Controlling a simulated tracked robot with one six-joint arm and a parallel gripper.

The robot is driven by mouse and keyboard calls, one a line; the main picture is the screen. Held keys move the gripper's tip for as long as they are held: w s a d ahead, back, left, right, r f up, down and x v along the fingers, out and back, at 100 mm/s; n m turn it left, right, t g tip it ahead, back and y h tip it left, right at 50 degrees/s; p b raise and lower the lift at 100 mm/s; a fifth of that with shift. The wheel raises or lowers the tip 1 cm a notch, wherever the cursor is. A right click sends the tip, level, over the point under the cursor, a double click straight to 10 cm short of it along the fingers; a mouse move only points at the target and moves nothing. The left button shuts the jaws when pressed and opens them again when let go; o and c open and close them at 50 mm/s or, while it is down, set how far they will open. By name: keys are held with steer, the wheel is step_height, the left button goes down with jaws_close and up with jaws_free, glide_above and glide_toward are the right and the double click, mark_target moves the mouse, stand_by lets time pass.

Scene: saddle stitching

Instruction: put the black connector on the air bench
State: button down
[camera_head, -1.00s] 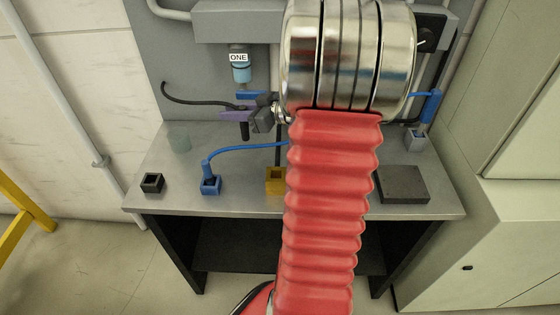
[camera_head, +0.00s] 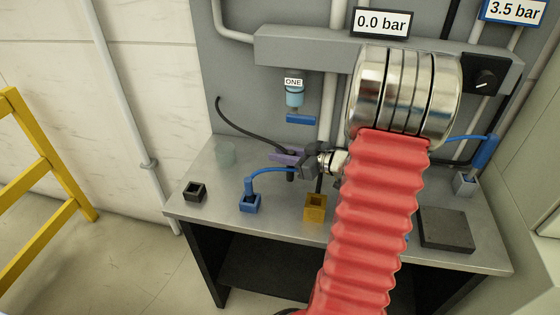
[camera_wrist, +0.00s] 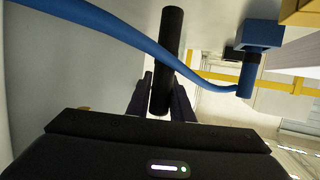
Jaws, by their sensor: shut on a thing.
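The black connector (camera_head: 290,174) is a dark upright cylinder with a black hose running from its top towards the back left. My gripper (camera_head: 287,160), with purplish jaws, is shut on it and holds it above the grey metal top of the air bench (camera_head: 222,206). In the wrist view the black connector (camera_wrist: 170,50) stands between the two dark fingers of my gripper (camera_wrist: 160,92). In the head view its lower end appears clear of the bench top, behind the blue hose. My red arm hides part of the bench's right side.
The blue hose (camera_head: 270,170) crosses close by. A blue holder (camera_head: 303,120) is above.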

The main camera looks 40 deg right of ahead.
steer(key=shift+f, duration=1.1)
steer(key=shift+f, duration=0.1)
steer(key=c, duration=1.6)
jaws_free()
steer(key=shift+o, duration=0.2)
steer(key=v, duration=1.2)
